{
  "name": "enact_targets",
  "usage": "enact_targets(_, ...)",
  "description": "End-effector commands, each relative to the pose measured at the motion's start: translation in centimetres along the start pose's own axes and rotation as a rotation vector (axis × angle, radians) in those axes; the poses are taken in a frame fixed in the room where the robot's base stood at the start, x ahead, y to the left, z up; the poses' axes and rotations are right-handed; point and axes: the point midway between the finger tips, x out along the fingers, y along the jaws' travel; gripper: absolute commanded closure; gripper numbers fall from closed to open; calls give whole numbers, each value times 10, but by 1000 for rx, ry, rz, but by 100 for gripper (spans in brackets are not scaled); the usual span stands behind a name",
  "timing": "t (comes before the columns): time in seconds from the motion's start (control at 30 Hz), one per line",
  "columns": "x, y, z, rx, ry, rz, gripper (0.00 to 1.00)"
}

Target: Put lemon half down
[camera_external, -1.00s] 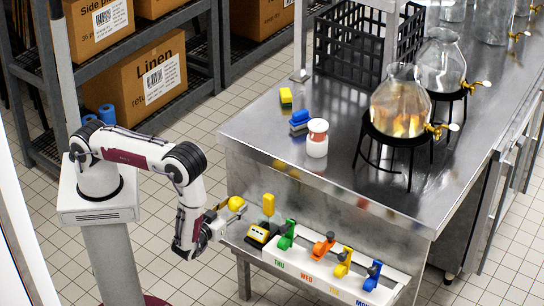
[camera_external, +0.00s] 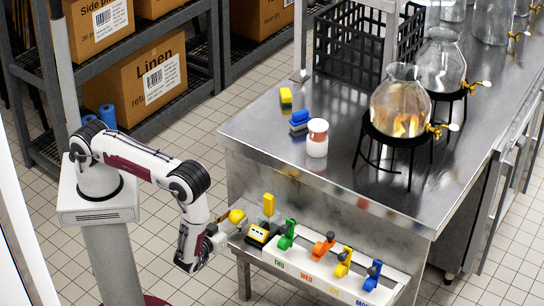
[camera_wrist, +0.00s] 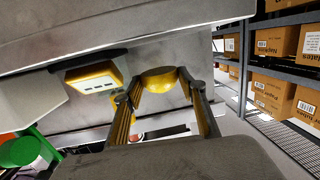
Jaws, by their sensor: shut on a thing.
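The yellow lemon half (camera_external: 237,216) is between the fingertips of my gripper (camera_external: 228,226), near the left end of the low steel shelf (camera_external: 243,247) on the table's front. In the wrist view the lemon half (camera_wrist: 160,79) sits between the two fingers (camera_wrist: 158,98), its rounded side showing. My gripper is shut on it. I cannot tell whether the lemon touches the shelf.
A yellow and white device (camera_external: 259,234) stands on the shelf just right of my gripper. Further right is a white tray (camera_external: 320,262) with green, orange, yellow and blue dispensers. The steel table (camera_external: 255,135) rises behind.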

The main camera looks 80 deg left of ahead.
Motion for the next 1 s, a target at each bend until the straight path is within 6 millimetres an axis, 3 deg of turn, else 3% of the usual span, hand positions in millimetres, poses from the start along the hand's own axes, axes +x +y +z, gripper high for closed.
enact_targets(0.27, 1, 0, 5, 0, 0, 0, 81)
enact_targets(0.7, 6, 0, 39, 0, 0, 0, 81)
enact_targets(1.0, 6, 0, 41, 0, 0, 0, 81)
